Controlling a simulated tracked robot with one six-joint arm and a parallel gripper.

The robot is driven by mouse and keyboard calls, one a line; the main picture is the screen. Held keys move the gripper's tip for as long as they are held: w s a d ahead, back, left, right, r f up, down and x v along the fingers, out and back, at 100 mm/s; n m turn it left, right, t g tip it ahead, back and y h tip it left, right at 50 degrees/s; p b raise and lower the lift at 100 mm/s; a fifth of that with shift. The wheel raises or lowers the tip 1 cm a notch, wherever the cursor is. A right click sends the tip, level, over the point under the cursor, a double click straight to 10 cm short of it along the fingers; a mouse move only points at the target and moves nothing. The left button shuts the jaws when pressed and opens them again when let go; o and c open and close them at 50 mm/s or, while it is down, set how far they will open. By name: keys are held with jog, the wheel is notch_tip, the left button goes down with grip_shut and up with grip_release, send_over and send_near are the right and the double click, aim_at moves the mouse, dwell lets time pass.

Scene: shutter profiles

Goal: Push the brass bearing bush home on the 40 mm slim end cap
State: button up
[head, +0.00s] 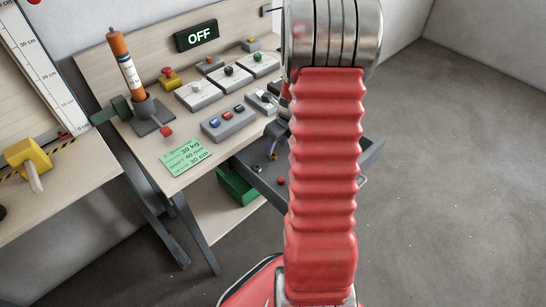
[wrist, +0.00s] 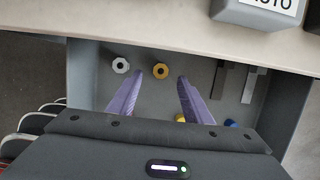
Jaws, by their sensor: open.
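In the wrist view, my gripper (wrist: 159,80) is open, its two violet fingers apart and pointing into an open grey drawer (wrist: 88,85). A yellow ring-like piece with a dark hole (wrist: 161,71) lies just beyond the fingertips, between them in the picture. A white ring-like piece with a dark hole (wrist: 120,65) lies to its left. I cannot tell which piece, if any, is the brass bush or the 40 mm slim end cap. Another yellow piece (wrist: 180,118) is mostly hidden by the right finger and gripper body. Nothing shows held between the fingers.
A blue piece (wrist: 231,123) is partly hidden near the gripper body. In the head view, the workbench (head: 140,135) carries button boxes, an orange tube (head: 125,62), a green note (head: 186,156) and an OFF display (head: 197,36).

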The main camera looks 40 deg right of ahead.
aim_at(275, 156)
jog(key=shift+s+x, duration=0.2)
jog(key=shift+x, duration=2.4)
jog(key=shift+d, duration=0.1)
jog(key=c, duration=1.1)
jog(key=shift+c, duration=0.2)
notch_tip(275, 156, up, 18)
